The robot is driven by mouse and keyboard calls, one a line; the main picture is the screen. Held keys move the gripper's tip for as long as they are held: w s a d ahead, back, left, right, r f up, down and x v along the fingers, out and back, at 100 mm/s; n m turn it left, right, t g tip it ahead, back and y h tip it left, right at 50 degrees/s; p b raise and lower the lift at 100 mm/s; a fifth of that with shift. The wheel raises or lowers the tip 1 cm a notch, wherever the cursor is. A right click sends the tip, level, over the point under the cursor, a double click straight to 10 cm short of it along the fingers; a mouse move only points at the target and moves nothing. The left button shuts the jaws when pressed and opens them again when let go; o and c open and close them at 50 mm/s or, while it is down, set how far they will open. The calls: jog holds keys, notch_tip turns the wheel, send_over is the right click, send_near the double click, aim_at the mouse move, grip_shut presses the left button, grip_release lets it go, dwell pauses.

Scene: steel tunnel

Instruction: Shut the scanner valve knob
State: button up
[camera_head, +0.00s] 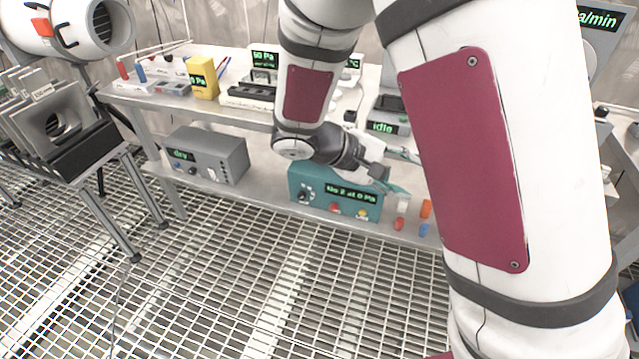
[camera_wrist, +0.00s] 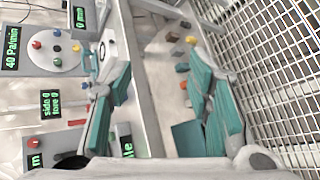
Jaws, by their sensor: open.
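I see no label naming the scanner. A teal box (camera_head: 318,183) with a green readout "No 2 at 0 Pa" stands on the lower shelf. It has a dark knob (camera_head: 304,194) at its left, a red knob (camera_head: 335,208) and a yellow knob (camera_head: 362,213). I cannot tell which is the valve knob, nor its setting. My gripper (camera_head: 411,172) hangs over the right end of this box, apart from its knobs, open and empty. In the wrist view its teal fingers (camera_wrist: 160,66) are spread, with a teal surface (camera_wrist: 187,138) low between them.
Several small coloured pieces (camera_head: 399,223) lie right of the teal box. A grey "dry" box (camera_head: 207,155) stands left on the shelf. The upper bench (camera_head: 235,112) carries instruments above. In the wrist view, a panel (camera_wrist: 55,42) with coloured knobs is at left. The grating (camera_head: 250,260) is clear.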

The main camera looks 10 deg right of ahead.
jog(key=w+a+f+n+t+h+b, duration=0.3)
jog(key=w+f, duration=0.4)
jog(key=f, duration=0.3)
jog(key=n+t+y+b, duration=0.6)
jog(key=n+t+b, duration=0.3)
jog(key=n+t, duration=0.3)
send_near(333, 210)
jog(key=b+x, duration=0.3)
jog(key=x, duration=0.5)
jog(key=shift+w+d+f+b, duration=0.1)
jog(key=shift+w+d+b, duration=0.05)
jog(key=shift+w+b, duration=0.15)
grip_shut()
